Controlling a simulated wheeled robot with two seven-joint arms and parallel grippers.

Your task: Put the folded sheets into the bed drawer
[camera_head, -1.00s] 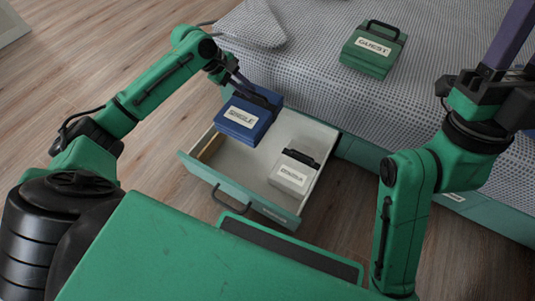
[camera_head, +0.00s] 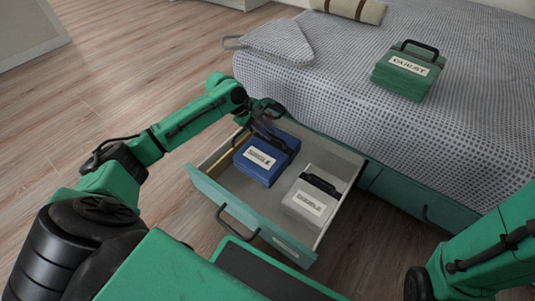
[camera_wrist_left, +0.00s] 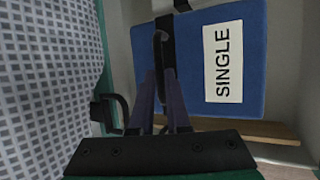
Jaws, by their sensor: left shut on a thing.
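The blue folded sheets labelled SINGLE (camera_head: 262,161) are inside the open bed drawer (camera_head: 240,206), in its left part. My left gripper (camera_head: 268,128) is shut on their dark strap handle; the blue block with its label also shows in the left wrist view (camera_wrist_left: 255,60). Whether the block rests on the drawer floor I cannot tell. White folded sheets (camera_head: 311,198) lie in the right part of the drawer, their label too small to read surely. Green folded sheets labelled GUEST (camera_head: 406,74) lie on the bed. My right gripper is out of view; only part of that arm shows.
The bed (camera_head: 340,85) with a checked cover stands behind the drawer. A closed drawer front (camera_head: 410,198) is to the right. Wooden floor (camera_head: 130,80) is clear at left.

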